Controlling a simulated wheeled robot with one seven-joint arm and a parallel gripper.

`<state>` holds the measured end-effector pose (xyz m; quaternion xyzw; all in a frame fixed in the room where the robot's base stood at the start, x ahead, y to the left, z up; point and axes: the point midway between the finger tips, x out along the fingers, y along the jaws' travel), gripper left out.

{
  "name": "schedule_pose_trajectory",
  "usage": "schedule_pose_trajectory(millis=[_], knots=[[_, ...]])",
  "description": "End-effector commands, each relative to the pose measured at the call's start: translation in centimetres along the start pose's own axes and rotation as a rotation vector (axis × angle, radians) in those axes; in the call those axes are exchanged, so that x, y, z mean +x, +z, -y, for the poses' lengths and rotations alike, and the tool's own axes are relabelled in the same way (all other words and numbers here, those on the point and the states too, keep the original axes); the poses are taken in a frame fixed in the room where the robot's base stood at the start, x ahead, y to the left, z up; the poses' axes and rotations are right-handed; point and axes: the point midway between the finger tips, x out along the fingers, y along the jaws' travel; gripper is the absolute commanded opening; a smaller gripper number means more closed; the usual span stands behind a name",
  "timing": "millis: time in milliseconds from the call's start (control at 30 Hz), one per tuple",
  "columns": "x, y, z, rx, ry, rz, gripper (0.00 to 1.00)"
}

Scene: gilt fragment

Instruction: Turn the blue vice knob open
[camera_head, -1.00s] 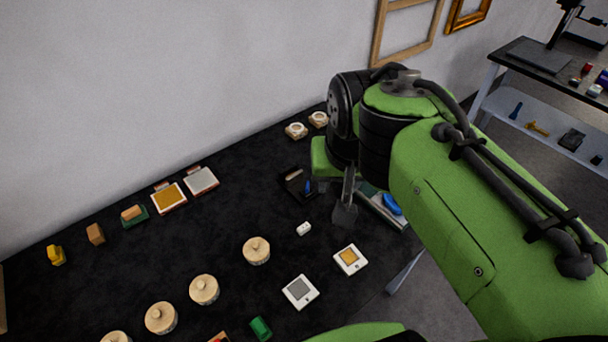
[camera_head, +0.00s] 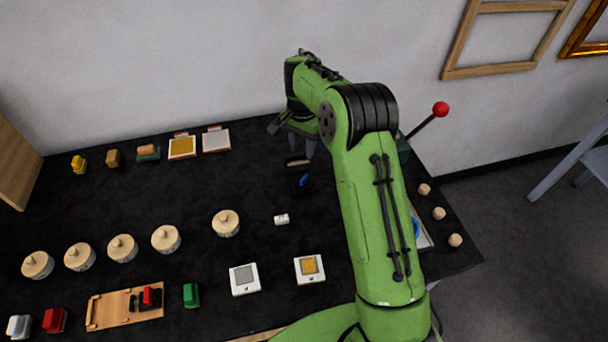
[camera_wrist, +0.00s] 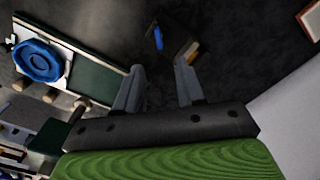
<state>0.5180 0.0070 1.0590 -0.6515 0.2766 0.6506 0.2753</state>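A round blue knob (camera_wrist: 37,61) lies on a white and green device (camera_wrist: 85,60) at the left of the wrist view. In the head view only a sliver of the blue knob (camera_head: 416,228) shows, as my arm covers the rest. My gripper (camera_wrist: 158,82) is open and empty, its two fingers apart, and well away from the knob. In the head view my gripper (camera_head: 293,136) is over the back of the black table. A small dark block with a blue part (camera_head: 304,180) stands just in front of it.
A lever with a red ball (camera_head: 440,109) rises at the table's right back. Wooden knobs (camera_head: 439,213) line the right edge. Framed panels (camera_head: 182,147), round wooden lids (camera_head: 226,223) and white square tiles (camera_head: 244,279) are spread leftward. Bare table lies between the rows.

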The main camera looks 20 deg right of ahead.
Motion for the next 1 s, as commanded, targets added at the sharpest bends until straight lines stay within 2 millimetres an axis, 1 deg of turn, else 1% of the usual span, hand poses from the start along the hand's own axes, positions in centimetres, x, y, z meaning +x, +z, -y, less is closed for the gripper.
schedule_pose_trajectory(millis=[33, 300, 400, 500, 633, 833, 867, 1000], knots=[[1.7, 0.0, -0.2, 0.003, 0.005, 0.005, 0.38], [8.4, 0.0, -0.2, 0.002, 0.004, 0.003, 0.38], [10.4, 0.0, -0.2, 0.002, 0.003, 0.002, 0.38], [11.7, -0.1, -0.1, 0.002, 0.002, 0.001, 0.38], [12.4, -0.1, -0.1, 0.002, 0.001, -0.001, 0.38], [12.5, -0.1, -0.1, 0.001, 0.000, -0.001, 0.38], [12.5, -0.1, -0.1, 0.001, 0.001, -0.001, 0.35], [12.4, -0.1, -0.1, 0.001, 0.001, -0.001, 0.14]])
